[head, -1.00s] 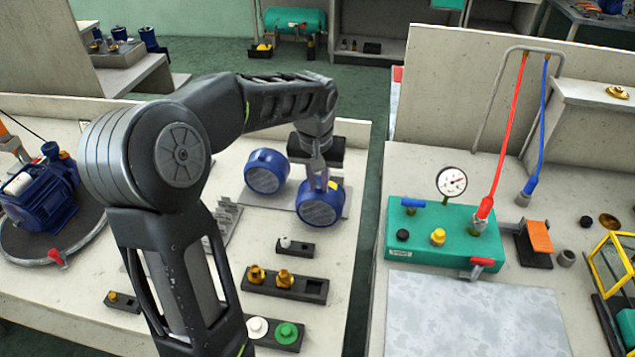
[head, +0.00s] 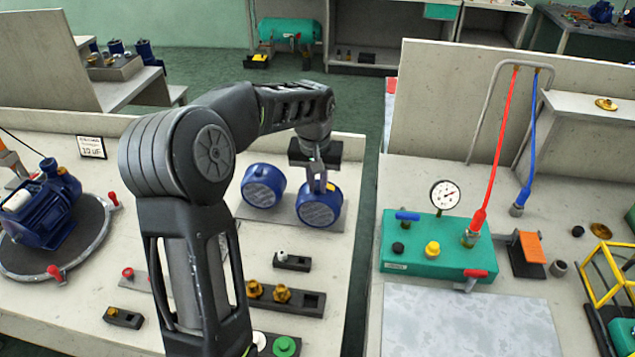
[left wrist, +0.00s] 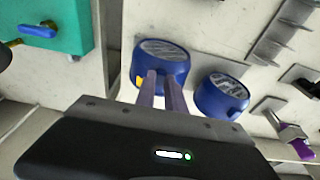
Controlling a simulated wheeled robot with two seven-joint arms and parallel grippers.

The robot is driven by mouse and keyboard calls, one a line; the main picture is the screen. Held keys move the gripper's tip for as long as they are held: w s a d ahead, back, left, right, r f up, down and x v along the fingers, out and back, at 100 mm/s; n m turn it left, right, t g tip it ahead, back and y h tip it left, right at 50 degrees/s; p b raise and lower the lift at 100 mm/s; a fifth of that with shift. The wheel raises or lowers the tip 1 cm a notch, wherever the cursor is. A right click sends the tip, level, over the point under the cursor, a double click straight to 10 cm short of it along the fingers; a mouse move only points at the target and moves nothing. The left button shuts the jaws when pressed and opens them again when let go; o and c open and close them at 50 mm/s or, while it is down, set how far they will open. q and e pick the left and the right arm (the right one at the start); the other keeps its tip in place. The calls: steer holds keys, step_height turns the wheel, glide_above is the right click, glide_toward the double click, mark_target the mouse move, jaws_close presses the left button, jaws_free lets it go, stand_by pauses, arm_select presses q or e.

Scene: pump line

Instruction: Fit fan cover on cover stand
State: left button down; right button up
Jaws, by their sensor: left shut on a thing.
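A blue round fan cover (head: 319,209) with a grey mesh face is in my left gripper (head: 320,183), over the right part of a grey plate (head: 287,213). Whether this cover touches the plate or hangs just above it, I cannot tell. It also shows in the left wrist view (left wrist: 165,66), with both fingers shut on its near rim. A second blue cover (head: 262,187) sits on the left part of the plate, apart from the held one; the left wrist view shows it too (left wrist: 221,97). Which part is the cover stand is not clear. My right gripper is not in view.
A black holder with brass fittings (head: 283,294) and a small holder (head: 292,262) lie in front of the plate. A blue motor (head: 43,213) stands on a round turntable at left. A green gauge box (head: 437,251) is on the right bench, across a gap.

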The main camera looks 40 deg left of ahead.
arm_select(q)
steer(key=shift+w+a+p, duration=0.45)
steer(key=shift+w+p, duration=0.15)
steer(key=shift+w, duration=0.25)
steer(key=shift+w+a+p, duration=0.45)
steer(key=shift+w+p, duration=0.1)
steer(key=shift+w, duration=0.25)
stand_by(1.5)
steer(key=c, duration=1.3)
jaws_free()
steer(key=shift+c, duration=0.2)
steer(key=shift+p+v, duration=1.75)
steer(key=shift+v, duration=1.3)
steer(key=shift+w, duration=0.1)
steer(key=shift+r, duration=0.35)
steer(key=b+v, duration=0.1)
steer(key=v, duration=0.6)
